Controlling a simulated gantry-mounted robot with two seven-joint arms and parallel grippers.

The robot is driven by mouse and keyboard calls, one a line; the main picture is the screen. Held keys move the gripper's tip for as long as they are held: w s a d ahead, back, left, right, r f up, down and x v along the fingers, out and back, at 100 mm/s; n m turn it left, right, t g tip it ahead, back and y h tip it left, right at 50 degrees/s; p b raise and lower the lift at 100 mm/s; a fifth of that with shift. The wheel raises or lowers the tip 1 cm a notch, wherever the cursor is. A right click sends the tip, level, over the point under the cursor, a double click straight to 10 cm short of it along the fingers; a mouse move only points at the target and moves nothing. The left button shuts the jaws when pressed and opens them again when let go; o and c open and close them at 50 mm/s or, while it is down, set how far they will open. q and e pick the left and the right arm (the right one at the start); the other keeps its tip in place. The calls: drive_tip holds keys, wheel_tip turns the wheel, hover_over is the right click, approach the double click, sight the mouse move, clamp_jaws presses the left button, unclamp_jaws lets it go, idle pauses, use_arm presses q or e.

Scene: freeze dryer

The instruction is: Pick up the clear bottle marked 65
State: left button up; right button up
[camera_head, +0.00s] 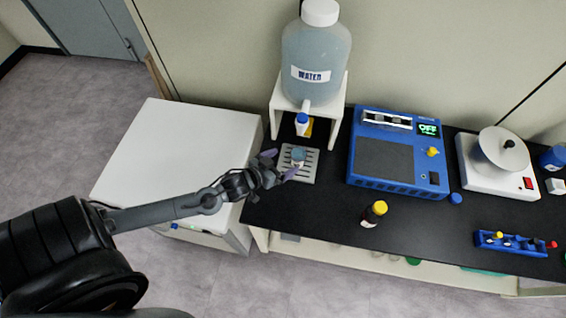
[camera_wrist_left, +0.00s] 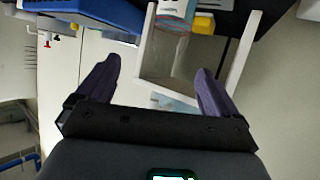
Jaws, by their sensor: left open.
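A small clear bottle (camera_head: 298,155) stands on the slotted grey drip tray (camera_head: 311,171), in front of the white water stand. It looks bluish at the top. In the left wrist view, a clear, see-through shape with a reddish ring (camera_wrist_left: 171,27) shows at the top, beyond the fingertips, and appears to be this bottle. No marking 65 is legible. My left gripper (camera_head: 279,165) is open, its purple fingers at the left and front of the bottle. In the wrist view the open gripper (camera_wrist_left: 157,78) shows a wide gap between its fingers. My right gripper is not in view.
A water jug (camera_head: 315,55) sits on the white stand (camera_head: 336,105), its tap above the tray. A blue device (camera_head: 392,190) stands to the right. A white cabinet (camera_head: 165,145) is at left.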

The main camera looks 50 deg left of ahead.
sight(292, 155)
use_arm(q)
drive_tip(key=shift+m, duration=0.5)
drive_tip(key=f+b, duration=0.1)
drive_tip(key=w+a+f+b, duration=0.1)
drive_tip(key=w+f+b, duration=0.1)
drive_tip(key=shift+a+f, duration=0.3)
drive_tip(key=shift+a, duration=0.1)
drive_tip(key=b+x, duration=0.1)
drive_tip(key=x, duration=0.3)
drive_tip(key=shift+r, duration=0.15)
drive_tip(key=shift+b+x, duration=0.4)
drive_tip(key=shift+x, duration=2.85)
drive_tip(key=shift+d+r, duration=0.1)
drive_tip(key=shift+d, duration=0.05)
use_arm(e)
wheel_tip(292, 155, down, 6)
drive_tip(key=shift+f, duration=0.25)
use_arm(q)
drive_tip(key=c, duration=1.3)
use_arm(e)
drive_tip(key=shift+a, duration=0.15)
use_arm(q)
drive_tip(key=shift+r, duration=0.1)
